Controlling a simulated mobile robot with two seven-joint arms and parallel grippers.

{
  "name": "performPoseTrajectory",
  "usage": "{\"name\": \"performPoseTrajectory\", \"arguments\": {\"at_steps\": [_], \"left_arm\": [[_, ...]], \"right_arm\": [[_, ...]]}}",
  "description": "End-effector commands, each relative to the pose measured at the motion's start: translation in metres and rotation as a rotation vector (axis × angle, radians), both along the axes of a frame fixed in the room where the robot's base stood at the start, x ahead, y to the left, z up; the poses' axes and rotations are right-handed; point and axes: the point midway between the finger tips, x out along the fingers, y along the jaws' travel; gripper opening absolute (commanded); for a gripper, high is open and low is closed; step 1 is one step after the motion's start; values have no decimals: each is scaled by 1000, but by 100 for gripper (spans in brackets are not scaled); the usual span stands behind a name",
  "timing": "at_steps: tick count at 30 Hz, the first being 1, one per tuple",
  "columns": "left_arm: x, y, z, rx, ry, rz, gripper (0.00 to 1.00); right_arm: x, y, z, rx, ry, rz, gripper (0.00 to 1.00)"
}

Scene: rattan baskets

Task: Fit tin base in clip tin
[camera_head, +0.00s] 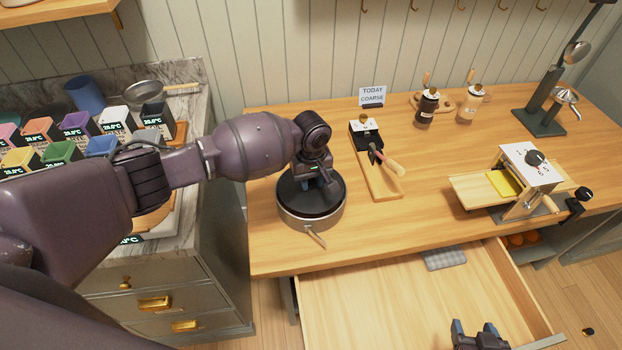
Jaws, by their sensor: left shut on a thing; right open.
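The clip tin (300,224) is a round silver ring on the left part of the wooden worktop. Its clip lever (316,238) sticks out towards the front. The dark round tin base (303,205) shows within the ring's rim; I cannot tell if it sits flat on the bottom. My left gripper (328,192) points down over the right half of the tin base and is shut on it. The fingertips and the grasped spot are mostly hidden by the gripper. My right gripper (478,335) is open and empty at the bottom edge, above the open drawer.
A wooden board (378,182) with a small tool lies right of the tin. A crank machine (528,168) stands at the right, with two jars (427,105) behind. An open drawer (375,305) juts out in front. Small coloured boxes (60,152) stand on the left counter.

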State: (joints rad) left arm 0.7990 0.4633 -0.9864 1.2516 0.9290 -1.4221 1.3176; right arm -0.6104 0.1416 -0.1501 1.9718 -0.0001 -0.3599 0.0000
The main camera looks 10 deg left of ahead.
Motion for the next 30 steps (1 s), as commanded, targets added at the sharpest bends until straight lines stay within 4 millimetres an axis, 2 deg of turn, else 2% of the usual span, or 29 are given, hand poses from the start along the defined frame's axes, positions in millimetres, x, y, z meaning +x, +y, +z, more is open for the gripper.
{"name": "performPoseTrajectory", "arguments": {"at_steps": [16,30], "left_arm": [[0,0,1,0,0,1,0],[0,0,0,0,0,0,0]], "right_arm": [[0,0,10,0,2,0,58],[0,0,10,0,2,0,58]]}}
